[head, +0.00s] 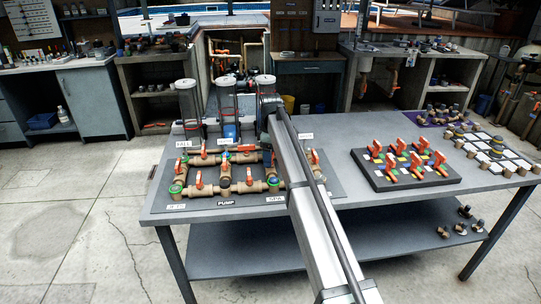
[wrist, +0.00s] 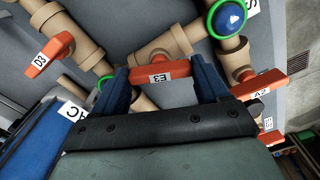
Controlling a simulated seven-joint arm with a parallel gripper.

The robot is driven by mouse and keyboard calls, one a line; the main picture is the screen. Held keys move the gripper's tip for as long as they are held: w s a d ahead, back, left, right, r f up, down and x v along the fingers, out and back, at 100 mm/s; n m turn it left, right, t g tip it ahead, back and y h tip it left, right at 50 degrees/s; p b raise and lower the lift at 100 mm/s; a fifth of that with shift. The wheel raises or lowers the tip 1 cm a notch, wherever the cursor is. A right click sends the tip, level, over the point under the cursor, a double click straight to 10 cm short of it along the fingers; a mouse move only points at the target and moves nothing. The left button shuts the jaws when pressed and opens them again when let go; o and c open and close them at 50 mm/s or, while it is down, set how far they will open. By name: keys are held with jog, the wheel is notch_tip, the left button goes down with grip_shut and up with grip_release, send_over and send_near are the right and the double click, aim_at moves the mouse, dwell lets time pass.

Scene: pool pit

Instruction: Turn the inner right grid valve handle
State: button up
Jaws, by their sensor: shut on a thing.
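In the wrist view, a red valve handle labelled E3 (wrist: 176,68) sits on a tan pipe. My gripper (wrist: 165,80) has its two blue fingers on either side of this handle, shut on it. The handle lies roughly crosswise in the picture, between the fingers. Another red handle, D3 (wrist: 50,55), is at the left, and a red handle labelled A2 (wrist: 260,85) is at the right. In the head view, the tan pipe grid (head: 237,187) with several red handles stands on the table; my arm hides its right part, and my gripper's fingers cannot be made out there.
A blue ball in a green ring (wrist: 231,15) is close by in the wrist view. Three clear upright cylinders (head: 225,100) stand behind the grid. A dark board with several red-handled valves (head: 405,165) and a pale tray (head: 500,150) of fittings are to the right. The table front (head: 400,205) is clear.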

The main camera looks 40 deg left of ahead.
jog(key=m, duration=1.3)
jog(key=shift+m, duration=0.3)
dwell(0.4)
jog(key=o, duration=1.1)
jog(key=shift+c, duration=0.2)
jog(key=shift+r, duration=0.1)
notch_tip(320, 180, up, 14)
jog(key=shift+f, duration=0.2)
